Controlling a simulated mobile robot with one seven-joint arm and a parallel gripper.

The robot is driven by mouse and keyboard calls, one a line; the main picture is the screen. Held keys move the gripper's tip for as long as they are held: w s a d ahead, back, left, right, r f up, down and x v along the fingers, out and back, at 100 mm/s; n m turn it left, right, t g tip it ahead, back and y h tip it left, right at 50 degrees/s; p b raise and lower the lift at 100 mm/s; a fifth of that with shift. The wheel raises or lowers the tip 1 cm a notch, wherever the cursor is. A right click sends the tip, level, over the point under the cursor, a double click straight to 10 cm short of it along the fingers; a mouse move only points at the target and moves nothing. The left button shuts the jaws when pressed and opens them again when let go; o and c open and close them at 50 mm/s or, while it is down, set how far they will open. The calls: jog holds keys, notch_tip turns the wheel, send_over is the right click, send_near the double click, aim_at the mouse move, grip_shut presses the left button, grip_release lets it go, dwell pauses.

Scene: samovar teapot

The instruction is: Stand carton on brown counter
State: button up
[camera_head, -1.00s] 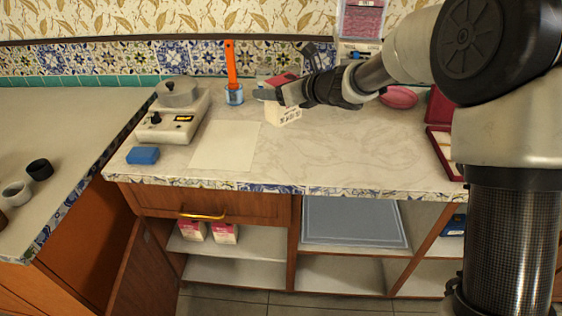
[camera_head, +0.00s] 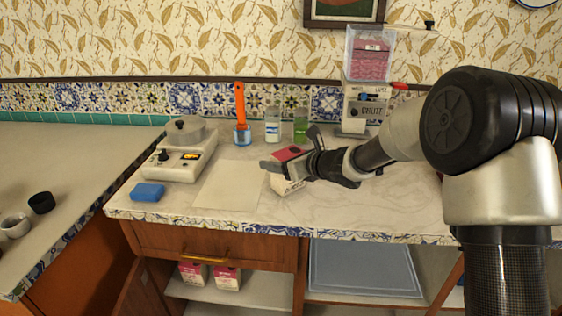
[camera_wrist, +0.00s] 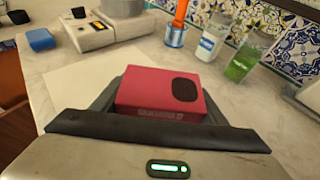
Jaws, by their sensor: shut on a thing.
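The carton has a red top (camera_head: 287,154) with a dark oval spot and a white printed body (camera_head: 285,185). My gripper (camera_head: 284,164) is shut on it near its top, and the carton looks roughly upright. In the wrist view the red top (camera_wrist: 160,93) sits between the two dark fingers. The carton is over the pale marbled worktop (camera_head: 370,205), right of a cream sheet. I cannot tell whether its base touches the worktop. This counter has a brown wooden front (camera_head: 215,241); its top looks pale, not brown.
A white appliance (camera_head: 180,160), blue sponge (camera_head: 147,192) and cream sheet (camera_head: 230,185) lie left. Behind stand a blue cup (camera_head: 242,135), a bottle (camera_head: 273,125), a green glass (camera_head: 300,128) and a dispenser (camera_head: 368,80). Another counter (camera_head: 60,165) is far left. Similar cartons (camera_head: 227,277) stand below.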

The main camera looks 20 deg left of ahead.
jog(key=shift+f, duration=0.1)
jog(key=o, duration=1.3)
jog(key=shift+c, duration=0.2)
